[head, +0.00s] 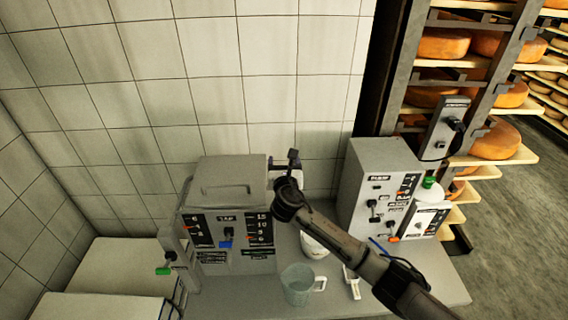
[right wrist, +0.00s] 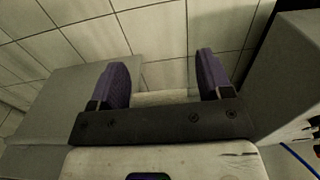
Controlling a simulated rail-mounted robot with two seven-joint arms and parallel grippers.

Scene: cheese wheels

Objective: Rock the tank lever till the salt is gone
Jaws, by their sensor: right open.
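The grey tank unit (head: 228,180) stands on the counter at left centre in the head view, with dark scale panels, red pointers and a blue knob (head: 225,245) on its front. A green-tipped handle (head: 163,270) shows at its lower left; I cannot tell whether this is the task's lever. My right gripper (head: 290,168) is at the tank's right rear side. In the right wrist view its two purple fingers (right wrist: 155,78) stand apart, with a pale strip beyond them and nothing clearly gripped. No salt can be made out. My left gripper is out of view.
A second grey unit (head: 382,185) with switches stands right of my forearm. A clear jug (head: 297,287), a white container (head: 314,246) partly behind my arm and a small white handled item (head: 352,283) are on the counter. Cheese shelves (head: 465,80) stand at right; a tiled wall lies behind.

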